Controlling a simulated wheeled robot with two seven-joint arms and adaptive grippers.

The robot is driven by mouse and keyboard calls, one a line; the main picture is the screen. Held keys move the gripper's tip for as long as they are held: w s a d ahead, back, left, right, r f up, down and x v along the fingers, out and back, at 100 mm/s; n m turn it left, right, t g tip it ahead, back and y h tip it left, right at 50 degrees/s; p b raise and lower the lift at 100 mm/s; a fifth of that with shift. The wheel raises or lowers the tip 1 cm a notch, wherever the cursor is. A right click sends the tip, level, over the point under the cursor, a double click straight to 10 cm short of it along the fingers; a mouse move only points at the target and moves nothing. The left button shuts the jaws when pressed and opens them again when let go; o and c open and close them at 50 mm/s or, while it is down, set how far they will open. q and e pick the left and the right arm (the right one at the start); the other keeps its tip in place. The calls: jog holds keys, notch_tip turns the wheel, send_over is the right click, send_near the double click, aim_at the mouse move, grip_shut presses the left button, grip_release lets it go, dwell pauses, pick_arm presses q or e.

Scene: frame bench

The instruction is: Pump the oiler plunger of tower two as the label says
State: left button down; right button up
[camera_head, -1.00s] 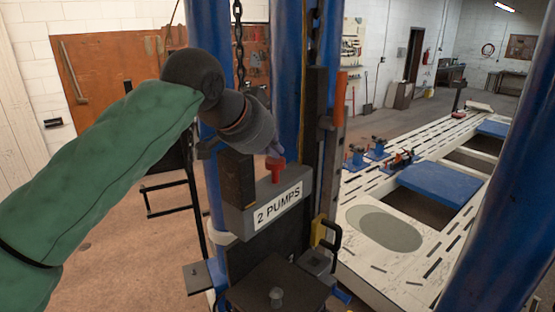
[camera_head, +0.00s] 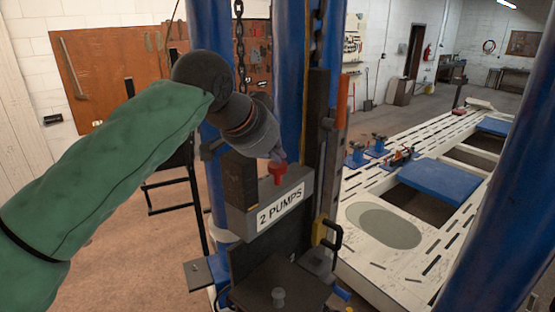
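The grey oiler box with its white label "2 PUMPS" (camera_head: 280,208) is mounted on the blue tower in the middle of the head view. Its red plunger (camera_head: 277,173) stands up from the top of the box. My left gripper (camera_head: 278,156) comes down from the upper left, with its tip right at the top of the plunger. It seems to touch the red cap, but a small gap cannot be ruled out. Its fingers are small and partly hidden, so I cannot tell if they are open. My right gripper is not in view.
Blue columns (camera_head: 500,180) stand at the right and behind the oiler. A chain (camera_head: 239,40) hangs behind my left wrist. A yellow and black latch handle (camera_head: 325,234) sits right of the box. A white slotted frame bench (camera_head: 380,265) lies to the right.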

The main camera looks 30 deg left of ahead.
aim_at(274, 165)
pick_arm(q)
jog(key=shift+a+r+p, duration=0.1)
jog(key=shift+r+p, duration=1.9)
jog(key=shift+r, duration=0.55)
